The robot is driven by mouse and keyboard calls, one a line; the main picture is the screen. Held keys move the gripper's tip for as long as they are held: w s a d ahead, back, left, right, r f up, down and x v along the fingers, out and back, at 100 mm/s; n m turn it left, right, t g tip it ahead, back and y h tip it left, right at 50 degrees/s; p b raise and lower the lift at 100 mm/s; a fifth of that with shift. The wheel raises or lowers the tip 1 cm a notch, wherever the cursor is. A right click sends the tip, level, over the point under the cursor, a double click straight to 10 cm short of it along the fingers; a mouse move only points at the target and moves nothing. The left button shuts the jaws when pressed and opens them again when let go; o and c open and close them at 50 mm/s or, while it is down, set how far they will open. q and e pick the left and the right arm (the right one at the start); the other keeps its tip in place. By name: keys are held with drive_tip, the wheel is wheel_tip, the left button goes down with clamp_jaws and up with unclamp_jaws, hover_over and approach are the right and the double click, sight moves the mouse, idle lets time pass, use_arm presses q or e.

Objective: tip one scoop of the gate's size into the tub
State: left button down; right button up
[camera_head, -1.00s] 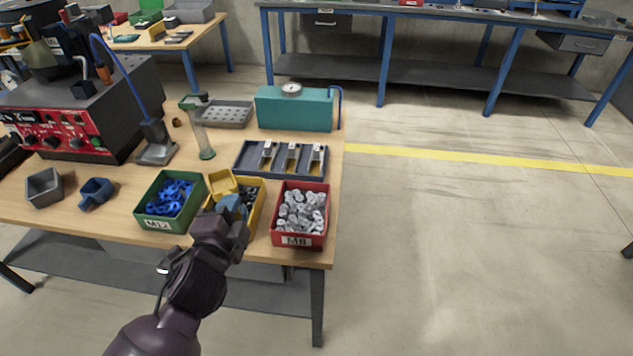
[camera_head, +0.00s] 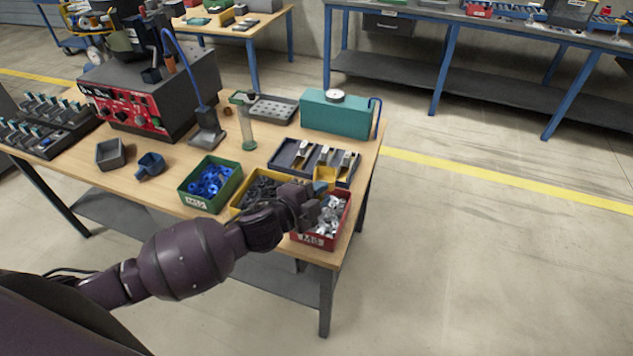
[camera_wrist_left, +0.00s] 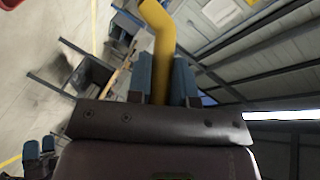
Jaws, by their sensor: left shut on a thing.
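My left gripper (camera_head: 315,191) is shut on a yellow scoop (camera_head: 324,174). It holds the scoop over the border between the yellow bin (camera_head: 236,206) and the red bin (camera_head: 344,220). In the left wrist view the scoop's bent yellow handle (camera_wrist_left: 163,50) stands between the blue fingers (camera_wrist_left: 161,80). Whether the scoop holds anything is hidden. The yellow bin holds dark parts, the red bin marked M8 grey parts, and the green bin (camera_head: 196,203) marked M12 blue parts. A small grey tub (camera_head: 111,154) stands at the left. My right gripper is not in view.
Behind the bins are a dark blue tray (camera_head: 282,154) with three slots and a clear cylinder on a stand (camera_head: 247,130). A teal box (camera_head: 335,117) and the black and red machine (camera_head: 150,90) stand farther back.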

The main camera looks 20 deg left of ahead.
use_arm(q)
drive_tip(key=shift+w+a+f, duration=0.25)
drive_tip(key=shift+a, duration=0.1)
wheel_tip(320, 180, down, 10)
drive_tip(key=w+g+b, duration=0.1)
drive_tip(key=b, duration=0.3)
drive_tip(key=shift+n+g, duration=0.3)
drive_tip(key=shift+g, duration=0.1)
drive_tip(key=shift+r, duration=0.1)
idle(0.5)
